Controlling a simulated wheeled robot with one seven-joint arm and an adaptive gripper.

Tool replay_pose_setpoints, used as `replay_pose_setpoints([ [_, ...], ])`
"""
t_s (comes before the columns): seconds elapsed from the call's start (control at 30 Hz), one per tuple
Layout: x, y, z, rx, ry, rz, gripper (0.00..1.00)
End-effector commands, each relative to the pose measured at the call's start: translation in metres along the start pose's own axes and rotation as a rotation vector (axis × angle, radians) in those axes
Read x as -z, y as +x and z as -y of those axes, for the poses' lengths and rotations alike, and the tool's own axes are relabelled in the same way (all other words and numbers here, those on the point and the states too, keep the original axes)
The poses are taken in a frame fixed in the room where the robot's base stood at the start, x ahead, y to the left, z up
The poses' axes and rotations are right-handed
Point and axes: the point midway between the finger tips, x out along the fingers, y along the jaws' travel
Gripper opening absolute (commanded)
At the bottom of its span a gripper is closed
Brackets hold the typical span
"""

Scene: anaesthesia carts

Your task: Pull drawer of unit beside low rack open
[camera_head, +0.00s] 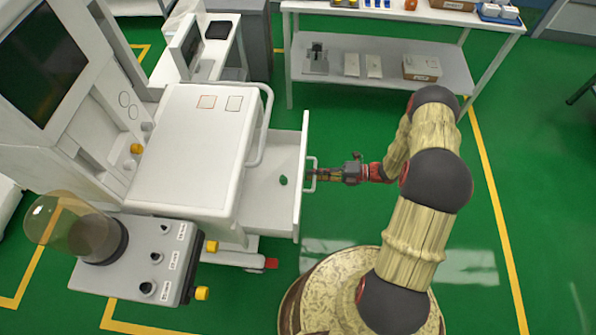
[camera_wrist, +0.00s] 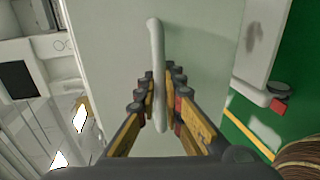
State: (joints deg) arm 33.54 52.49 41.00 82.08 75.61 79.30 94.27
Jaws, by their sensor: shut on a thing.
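The white unit (camera_head: 196,145) stands at the left, with its drawer (camera_head: 269,188) pulled out to the right. The drawer's front panel (camera_head: 301,190) has a pale bar handle (camera_head: 311,175). My gripper (camera_head: 318,175) reaches the handle from the right. In the wrist view the fingers of my gripper (camera_wrist: 160,95) sit on both sides of the handle (camera_wrist: 155,60) and are shut on it. The drawer's inside is hidden behind the front panel (camera_wrist: 200,50) in that view.
A low two-level rack (camera_head: 380,64) with boxes and small items stands behind, at the top. A grey panel with knobs (camera_head: 150,255) and a clear dome (camera_head: 72,228) are at the lower left. Green floor (camera_head: 530,130) is open at the right.

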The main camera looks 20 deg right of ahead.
Motion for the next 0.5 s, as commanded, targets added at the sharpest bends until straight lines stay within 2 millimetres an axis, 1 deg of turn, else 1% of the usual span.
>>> replay_pose_setpoints([
  [0.03,0.000,-0.008,0.003,0.001,0.002,0.002,0.00],
  [0.2,0.000,-0.024,0.006,0.001,0.000,0.001,0.00],
  [0.33,0.001,-0.030,0.007,0.001,0.000,-0.002,0.00],
  [0.5,0.001,-0.032,0.007,0.001,0.000,-0.002,0.00],
])
